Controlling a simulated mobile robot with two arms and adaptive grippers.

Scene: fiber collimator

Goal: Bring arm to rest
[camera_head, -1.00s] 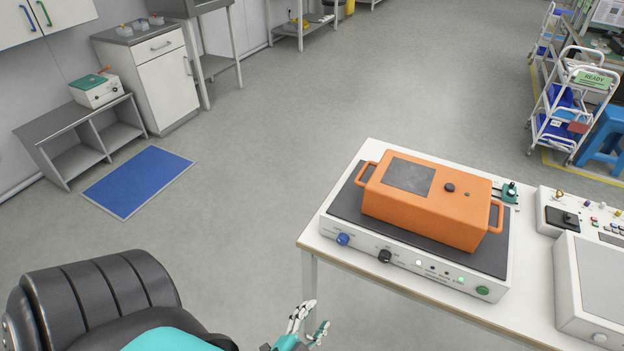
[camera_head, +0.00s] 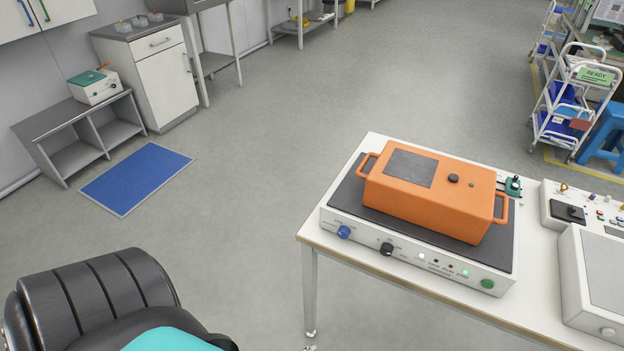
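My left gripper (camera_head: 310,348) is almost wholly below the bottom edge of the picture. Only a small pale sliver, likely a fingertip, shows near the table leg, so its opening cannot be judged. I see nothing held in it. My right gripper is not in view. An orange box (camera_head: 432,197) with two side handles sits on the dark top of a white control unit (camera_head: 410,258) on the white table (camera_head: 375,145). No gripper touches the box.
A white device (camera_head: 594,275) and a control panel (camera_head: 581,211) stand at the table's right. My black and teal body parts fill the lower left. A blue mat (camera_head: 137,179) lies on the floor by a grey shelf (camera_head: 75,130). The floor between is clear.

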